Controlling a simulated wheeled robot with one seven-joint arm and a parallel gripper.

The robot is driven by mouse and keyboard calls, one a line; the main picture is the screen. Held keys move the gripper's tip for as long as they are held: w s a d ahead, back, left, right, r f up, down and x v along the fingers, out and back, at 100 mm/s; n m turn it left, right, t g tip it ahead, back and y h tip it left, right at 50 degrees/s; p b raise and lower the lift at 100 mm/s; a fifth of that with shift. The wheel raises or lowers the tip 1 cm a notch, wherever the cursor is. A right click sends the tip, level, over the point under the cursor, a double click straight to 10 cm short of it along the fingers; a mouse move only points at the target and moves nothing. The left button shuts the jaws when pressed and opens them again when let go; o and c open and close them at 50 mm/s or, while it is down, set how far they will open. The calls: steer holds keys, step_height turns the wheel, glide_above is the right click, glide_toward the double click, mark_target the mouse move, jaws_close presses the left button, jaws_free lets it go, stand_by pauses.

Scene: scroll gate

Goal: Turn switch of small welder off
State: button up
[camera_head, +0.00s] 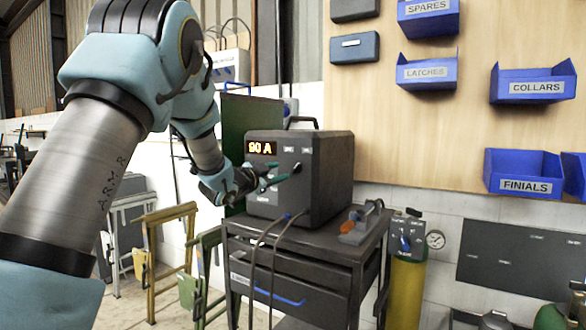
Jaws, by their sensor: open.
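The small welder (328,184) is a dark grey box with a top handle, standing on a dark cart. Its lit display (262,148) reads "90 A". A dark knob or switch (297,168) sits on its front face at the right. The gripper is open. My arm reaches in from the left, and the gripper covers part of the front panel.
Cables (272,250) hang from the welder's front. The cart (300,245) also carries a grey tool with an orange part (355,228) at right. A yellow gas cylinder (406,290) with a gauge stands right of the cart. Blue bins (523,172) hang on the wall. Yellow and green stands (165,255) are at left.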

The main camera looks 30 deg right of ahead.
mark_target(295, 167)
steer(key=p+x, duration=0.3)
steer(key=x, duration=0.6)
steer(key=shift+w+d+f, duration=0.1)
steer(key=shift+w+d, duration=0.05)
jaws_close()
stand_by(0.3)
